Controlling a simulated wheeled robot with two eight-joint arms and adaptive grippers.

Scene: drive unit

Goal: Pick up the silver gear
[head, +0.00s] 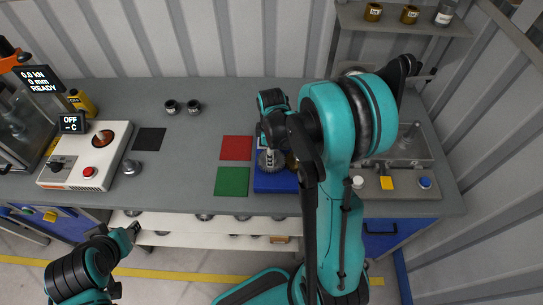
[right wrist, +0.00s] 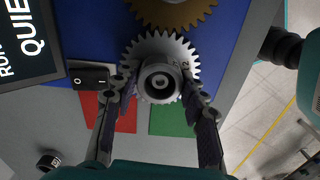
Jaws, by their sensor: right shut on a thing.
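The silver gear (right wrist: 152,50) is a toothed wheel with a raised round hub. In the right wrist view the two fingers of my right gripper (right wrist: 156,84) close on it from both sides. In the head view the silver gear (head: 270,160) shows only partly, under my right gripper, over the blue base (head: 275,183). I cannot tell whether it touches the base. A brass gear (right wrist: 172,9) lies beside it on the blue surface. My left gripper (head: 134,230) is low at the left, in front of the table edge; its fingers are too small to read.
A red square (head: 236,148) and a green square (head: 232,181) lie left of the base. A black square (head: 149,139), a white control box (head: 85,160) and two small dark parts (head: 182,106) are further left. A grey machine (head: 405,150) stands right.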

